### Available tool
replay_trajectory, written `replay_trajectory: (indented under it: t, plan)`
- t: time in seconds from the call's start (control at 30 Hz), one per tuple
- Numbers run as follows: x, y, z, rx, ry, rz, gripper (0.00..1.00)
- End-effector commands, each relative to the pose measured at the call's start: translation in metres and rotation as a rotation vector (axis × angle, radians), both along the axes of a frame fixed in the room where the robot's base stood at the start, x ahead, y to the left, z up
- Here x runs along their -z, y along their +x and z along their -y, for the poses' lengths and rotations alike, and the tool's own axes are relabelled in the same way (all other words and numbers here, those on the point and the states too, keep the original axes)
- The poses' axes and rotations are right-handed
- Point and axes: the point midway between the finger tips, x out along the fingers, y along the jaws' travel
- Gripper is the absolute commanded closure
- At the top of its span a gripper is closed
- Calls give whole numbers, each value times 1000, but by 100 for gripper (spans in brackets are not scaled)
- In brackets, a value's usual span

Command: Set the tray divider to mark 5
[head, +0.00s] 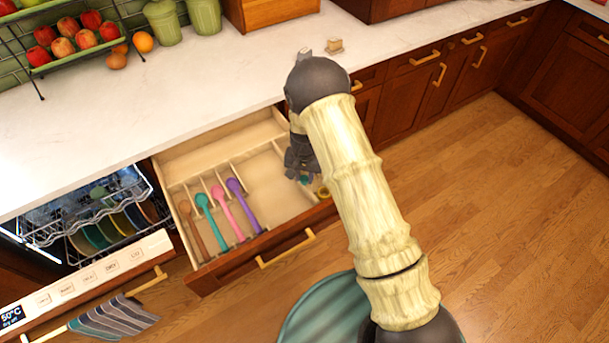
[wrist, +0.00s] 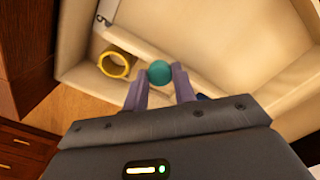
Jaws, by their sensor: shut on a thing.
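The pale wooden tray (head: 190,160) sits in the open drawer. In the wrist view a round teal knob (wrist: 160,72) is between the two purple-grey fingers of my gripper (wrist: 160,82), beside a pale divider strip (wrist: 190,76). In the head view my gripper (head: 303,178) reaches down into the right end of the drawer and hides much of that area. A yellow ring (wrist: 115,64) lies just left of the knob in the wrist view; it also shows in the head view (head: 323,192).
Brown, teal, pink and purple spoons (head: 224,212) lie in narrow slots at the tray's left; its middle is bare. An open dishwasher (head: 110,235) with plates stands left of the drawer. The white counter (head: 180,90) edges the drawer's back. Open wooden floor lies to the right.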

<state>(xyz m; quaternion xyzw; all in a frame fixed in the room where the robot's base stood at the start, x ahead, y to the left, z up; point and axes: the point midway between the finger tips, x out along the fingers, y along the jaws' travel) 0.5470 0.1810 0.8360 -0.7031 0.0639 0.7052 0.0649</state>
Motion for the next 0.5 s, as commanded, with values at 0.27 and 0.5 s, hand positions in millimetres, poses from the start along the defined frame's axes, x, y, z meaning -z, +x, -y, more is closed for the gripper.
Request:
replay_trajectory:
  t: [0.27,0.5]
  plan:
    - [-1,3,4,3,-4,6,51]
    - [-2,2,3,3,-3,5,51]
